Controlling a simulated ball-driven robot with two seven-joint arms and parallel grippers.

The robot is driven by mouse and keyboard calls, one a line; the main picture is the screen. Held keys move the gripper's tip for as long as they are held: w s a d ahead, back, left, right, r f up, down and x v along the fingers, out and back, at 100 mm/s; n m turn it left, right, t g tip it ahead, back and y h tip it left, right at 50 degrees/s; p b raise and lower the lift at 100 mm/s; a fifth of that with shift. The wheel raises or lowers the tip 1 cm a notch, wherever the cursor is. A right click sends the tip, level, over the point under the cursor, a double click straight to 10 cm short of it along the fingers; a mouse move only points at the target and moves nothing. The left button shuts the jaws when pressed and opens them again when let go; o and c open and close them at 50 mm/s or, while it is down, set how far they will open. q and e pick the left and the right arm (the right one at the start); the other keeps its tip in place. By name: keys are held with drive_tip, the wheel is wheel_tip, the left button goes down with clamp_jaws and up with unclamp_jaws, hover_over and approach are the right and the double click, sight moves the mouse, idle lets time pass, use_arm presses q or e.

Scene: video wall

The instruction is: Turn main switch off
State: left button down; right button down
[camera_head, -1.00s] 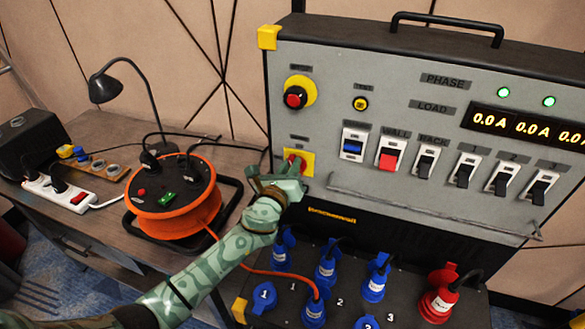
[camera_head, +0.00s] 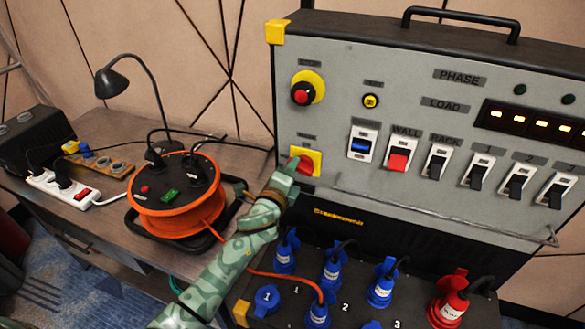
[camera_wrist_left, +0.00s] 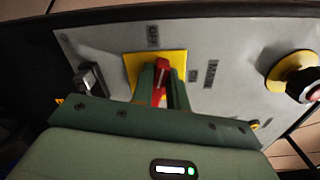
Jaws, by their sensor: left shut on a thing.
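The main switch is a red rotary handle (camera_head: 306,166) on a yellow square plate (camera_head: 315,156) at the lower left of the grey panel. My left gripper (camera_head: 291,172) reaches it from the lower left. In the left wrist view the red handle (camera_wrist_left: 160,78) sits between the two green fingers of my left gripper (camera_wrist_left: 162,88), which are shut on it. There the handle points toward a small label (camera_wrist_left: 152,36) that seems to read OFF. The two phase lamps (camera_head: 520,90) are dark and the load display (camera_head: 530,124) shows dashes. My right gripper is out of view.
A red stop button (camera_head: 301,93) on a yellow ring is above the switch. A row of rocker switches (camera_head: 437,162) and a metal bar (camera_head: 440,215) lie to the right. An orange cable reel (camera_head: 178,218) stands close left. Blue plugs (camera_head: 380,290) are below.

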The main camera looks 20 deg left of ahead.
use_arm(q)
drive_tip(key=shift+f+n, duration=0.25)
drive_tip(key=shift+n, duration=1.25)
drive_tip(key=c, duration=1.4)
unclamp_jaws()
drive_tip(key=shift+w+f, duration=0.1)
drive_tip(key=s, duration=0.5)
drive_tip(key=s+p, duration=0.1)
drive_tip(key=s, duration=1)
drive_tip(key=shift+s+a+p, duration=0.2)
drive_tip(key=shift+a+p, duration=0.1)
drive_tip(key=shift+a+n, duration=0.1)
drive_tip(key=shift+n, duration=0.2)
